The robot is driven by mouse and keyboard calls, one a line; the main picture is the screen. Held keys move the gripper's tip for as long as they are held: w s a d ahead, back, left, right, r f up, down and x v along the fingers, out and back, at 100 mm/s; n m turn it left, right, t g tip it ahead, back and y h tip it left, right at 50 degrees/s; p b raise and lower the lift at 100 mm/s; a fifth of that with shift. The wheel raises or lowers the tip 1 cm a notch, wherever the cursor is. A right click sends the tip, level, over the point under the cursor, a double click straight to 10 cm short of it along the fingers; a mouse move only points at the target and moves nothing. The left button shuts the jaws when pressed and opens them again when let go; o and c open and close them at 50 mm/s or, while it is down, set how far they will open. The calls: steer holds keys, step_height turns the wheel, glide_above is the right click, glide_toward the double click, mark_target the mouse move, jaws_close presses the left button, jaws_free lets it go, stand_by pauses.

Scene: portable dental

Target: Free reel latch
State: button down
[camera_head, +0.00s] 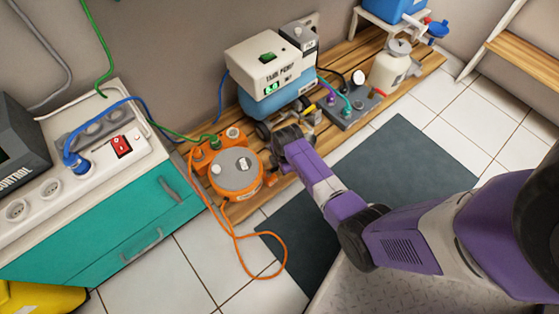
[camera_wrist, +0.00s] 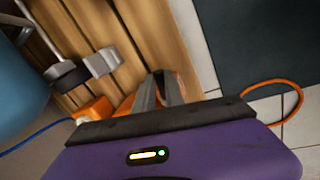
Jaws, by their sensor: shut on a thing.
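The orange cable reel (camera_head: 236,172) sits on the wooden slatted platform, with a grey round top and a loose orange cable. My gripper (camera_head: 271,166) is at the reel's right side, low beside its rim. In the wrist view my gripper (camera_wrist: 160,76) has its two dark fingers close together, with orange reel body (camera_wrist: 125,106) behind and beside them. The fingers are shut on a small part at the reel's side, where the latch would be. The latch itself is hidden by the fingers and too small to make out.
A tank pump (camera_head: 266,75) with a blue tank stands just behind my gripper on the wooden platform (camera_head: 345,55). A teal cabinet (camera_head: 110,238) with a power strip is at left. The orange cable (camera_head: 240,240) loops over the tiles beside a dark mat (camera_head: 390,175).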

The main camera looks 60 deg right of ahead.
steer(key=shift+s+a+m+g+h+p, duration=0.35)
steer(key=shift+a+m+p, duration=0.55)
steer(key=shift+m, duration=1.65)
steer(key=shift+s+a+m+g+h+p, duration=0.15)
steer(key=shift+a+m+g+p, duration=0.55)
steer(key=shift+m, duration=1.8)
steer(key=shift+s+a+m+g+h+p, duration=0.1)
steer(key=shift+s+a+m+g+p, duration=0.2)
steer(key=shift+a+m+p, duration=1.55)
steer(key=shift+d+m+b, duration=0.65)
steer(key=shift+m+b, duration=0.15)
steer(key=shift+b, duration=0.05)
steer(key=c, duration=1.4)
jaws_free()
steer(key=p+v, duration=0.4)
steer(key=v, duration=0.3)
steer(key=shift+r+p, duration=0.35)
steer(key=shift+r, duration=0.05)
